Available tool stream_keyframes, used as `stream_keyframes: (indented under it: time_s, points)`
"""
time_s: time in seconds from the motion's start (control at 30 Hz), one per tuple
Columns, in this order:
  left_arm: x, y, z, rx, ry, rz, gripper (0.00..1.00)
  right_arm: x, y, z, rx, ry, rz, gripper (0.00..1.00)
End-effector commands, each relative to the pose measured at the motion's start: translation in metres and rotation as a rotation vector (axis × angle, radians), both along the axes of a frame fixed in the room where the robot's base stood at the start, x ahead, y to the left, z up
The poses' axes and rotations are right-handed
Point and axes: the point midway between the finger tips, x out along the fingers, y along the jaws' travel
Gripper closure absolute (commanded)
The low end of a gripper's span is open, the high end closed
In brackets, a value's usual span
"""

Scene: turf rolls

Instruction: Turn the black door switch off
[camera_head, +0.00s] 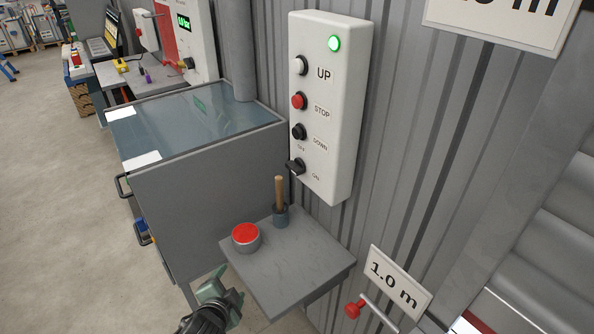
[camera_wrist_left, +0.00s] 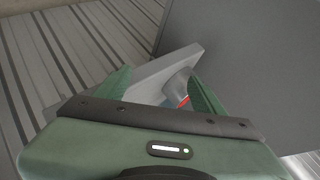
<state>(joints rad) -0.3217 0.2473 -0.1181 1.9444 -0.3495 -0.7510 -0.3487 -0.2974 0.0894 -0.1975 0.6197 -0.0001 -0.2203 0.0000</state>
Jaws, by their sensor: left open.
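The black door switch (camera_head: 296,166) is a rotary knob low on a white control box (camera_head: 330,110) on the corrugated wall, between OFF and ON labels; its handle points left, and I cannot tell its exact setting. Above it are the black DOWN, red STOP and white UP buttons. A green lamp (camera_head: 334,43) glows at the top. My left gripper (camera_head: 212,285) is low at the bottom of the head view, well below the box and apart from the switch. In the left wrist view its green fingers (camera_wrist_left: 155,90) are spread and empty. My right gripper is not in view.
A grey cabinet (camera_head: 205,185) stands left. A red-knobbed lever (camera_head: 353,308) is at lower right, by a 1.0 m sign (camera_head: 397,282).

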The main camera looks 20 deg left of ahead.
Motion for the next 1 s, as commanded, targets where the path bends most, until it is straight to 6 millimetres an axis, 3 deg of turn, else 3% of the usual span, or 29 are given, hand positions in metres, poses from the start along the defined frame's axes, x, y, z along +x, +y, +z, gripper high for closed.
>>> stream_keyframes:
  time_s: [0.07, 0.27, 0.47, 0.57, 0.73, 0.9, 1.0]
  points:
    - [0.006, 0.002, 0.023, 0.033, -0.039, -0.012, 0.31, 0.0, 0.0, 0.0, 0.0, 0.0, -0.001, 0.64]
    - [0.054, 0.014, 0.068, 0.284, -0.204, -0.167, 0.31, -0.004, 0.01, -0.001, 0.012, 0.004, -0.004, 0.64]
    - [0.097, 0.014, 0.126, 0.606, -0.383, -0.35, 0.31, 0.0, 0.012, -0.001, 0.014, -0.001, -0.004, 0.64]
    - [0.117, 0.008, 0.16, 0.825, -0.484, -0.466, 0.31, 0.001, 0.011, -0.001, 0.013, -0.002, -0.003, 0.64]
    - [0.146, -0.016, 0.218, 1.361, -0.676, -0.742, 0.31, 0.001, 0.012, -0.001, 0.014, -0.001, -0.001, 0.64]
    - [0.154, -0.035, 0.233, 1.85, -0.793, -1.017, 0.31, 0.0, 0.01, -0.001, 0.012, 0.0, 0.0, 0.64]
    - [0.154, -0.038, 0.231, 2.001, -0.819, -1.114, 0.31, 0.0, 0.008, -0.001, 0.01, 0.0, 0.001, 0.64]
